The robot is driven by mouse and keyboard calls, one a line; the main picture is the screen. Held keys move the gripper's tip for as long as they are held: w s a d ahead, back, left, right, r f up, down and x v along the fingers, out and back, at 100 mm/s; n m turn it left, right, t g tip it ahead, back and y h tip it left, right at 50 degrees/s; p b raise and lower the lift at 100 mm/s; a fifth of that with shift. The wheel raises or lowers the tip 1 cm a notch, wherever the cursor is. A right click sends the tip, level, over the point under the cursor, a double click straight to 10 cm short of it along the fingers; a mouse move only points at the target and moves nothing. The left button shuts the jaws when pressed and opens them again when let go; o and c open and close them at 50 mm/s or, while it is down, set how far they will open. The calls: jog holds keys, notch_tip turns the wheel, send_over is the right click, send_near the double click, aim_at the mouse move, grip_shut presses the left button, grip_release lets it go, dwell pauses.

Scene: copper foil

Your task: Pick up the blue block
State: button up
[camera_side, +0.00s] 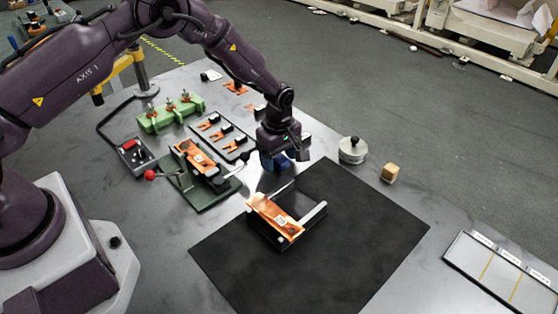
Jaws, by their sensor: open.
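A blue block (281,163) stands on the grey table near the back corner of the black mat. Only part of it shows, since my gripper (275,157) covers its top. My gripper points down right over the block, with its dark jaws open and close around or in front of it. I cannot tell whether the jaws touch the block.
A black mat (350,255) holds a dark fixture with copper foil (273,217). A round metal weight (352,150) and a wooden cube (390,173) stand to the right. A green fixture with a red-knobbed lever (215,195) and a tray of copper pieces (236,150) stand left.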

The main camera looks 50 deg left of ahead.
aim_at(277, 157)
jog(key=shift+f, duration=0.25)
jog(key=c, duration=1)
jog(key=shift+r, duration=0.1)
jog(key=r, duration=0.4)
jog(key=shift+s, duration=0.25)
jog(key=s+r, duration=0.3)
jog(key=s, duration=0.1)
jog(key=s+r, duration=0.3)
jog(key=s, duration=0.2)
jog(key=s+r, duration=0.3)
jog(key=s, duration=0.1)
jog(key=shift+s+a, duration=0.25)
jog(key=shift+a, duration=0.1)
